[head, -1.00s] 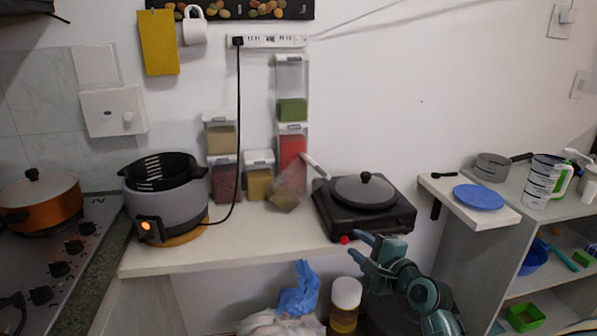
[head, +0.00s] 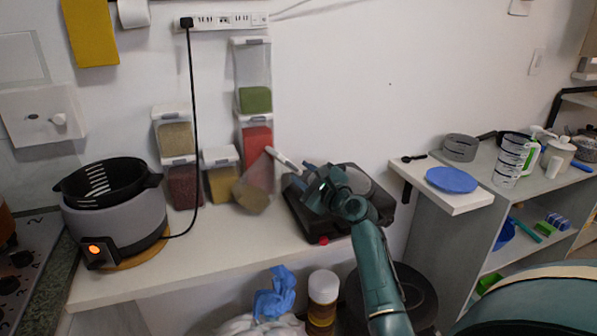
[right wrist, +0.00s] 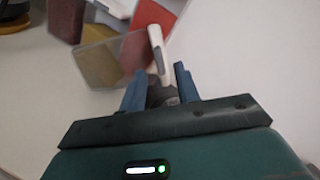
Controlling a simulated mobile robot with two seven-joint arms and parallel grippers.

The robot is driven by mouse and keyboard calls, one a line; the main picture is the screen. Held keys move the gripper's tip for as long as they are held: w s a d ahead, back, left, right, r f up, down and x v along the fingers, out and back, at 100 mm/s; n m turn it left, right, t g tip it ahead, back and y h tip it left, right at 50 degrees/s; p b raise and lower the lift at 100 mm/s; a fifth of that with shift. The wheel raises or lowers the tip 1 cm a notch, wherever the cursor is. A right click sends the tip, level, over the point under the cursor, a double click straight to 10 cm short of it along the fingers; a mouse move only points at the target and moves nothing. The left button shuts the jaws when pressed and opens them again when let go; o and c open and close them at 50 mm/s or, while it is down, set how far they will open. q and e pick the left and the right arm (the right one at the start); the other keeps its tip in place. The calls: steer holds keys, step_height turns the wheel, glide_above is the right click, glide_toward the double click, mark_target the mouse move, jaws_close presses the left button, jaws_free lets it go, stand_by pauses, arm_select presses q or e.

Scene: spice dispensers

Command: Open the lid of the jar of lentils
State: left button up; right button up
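A clear jar with yellow-brown contents (head: 252,190) is tilted at the front of the dispenser group, its white lid (head: 284,160) facing the upper right. I cannot tell from labels which jar holds lentils. In the right wrist view the tilted jar (right wrist: 98,62) shows with its pale lid (right wrist: 157,48) just beyond my fingertips. My right gripper (head: 301,177) is just right of that lid, over the left edge of the black hotplate. The lid looks shut. My left gripper is out of view.
Other dispensers, with green (head: 256,99), red (head: 258,147), dark red (head: 183,185), tan (head: 176,136) and yellow (head: 223,184) contents, stand behind and left. The black hotplate (head: 312,228) is close on the right. A fryer (head: 115,213) stands left. The counter front (head: 225,245) is clear.

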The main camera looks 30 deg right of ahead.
mark_target(285, 161)
steer(key=shift+w, duration=1.35)
steer(key=shift+c, duration=0.2)
jaws_close()
steer(key=shift+r, duration=0.1)
